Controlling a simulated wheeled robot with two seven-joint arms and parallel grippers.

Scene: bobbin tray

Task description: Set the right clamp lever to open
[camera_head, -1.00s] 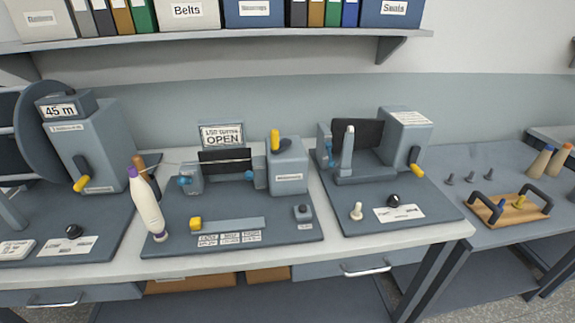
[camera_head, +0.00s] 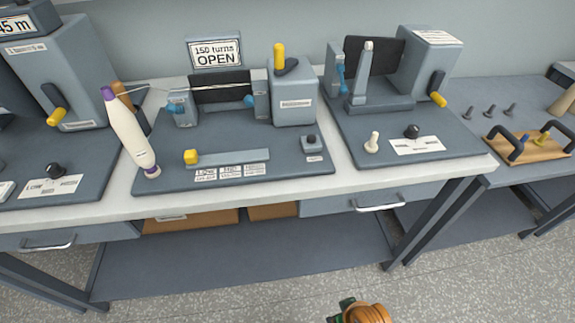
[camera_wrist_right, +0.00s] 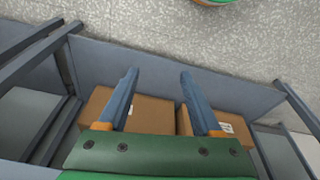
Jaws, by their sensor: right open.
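The middle machine's grey base (camera_head: 290,175) stands on the bench in the head view, under a sign (camera_head: 214,51) reading "150 turns OPEN". A blue-knobbed lever shows at its left post (camera_head: 176,108) and another blue knob at the right one (camera_head: 249,101), beside the dark bobbin. A yellow-handled lever (camera_head: 279,57) stands upright on the right grey block. I cannot tell for sure which is the right clamp lever. My right gripper (camera_wrist_right: 157,73) is open and empty in the wrist view, away from the levers. My left gripper is out of view.
Another machine (camera_head: 420,60) stands to the right, with a yellow crank (camera_head: 438,99). Drawers and cardboard boxes (camera_head: 190,220) sit under the bench top.

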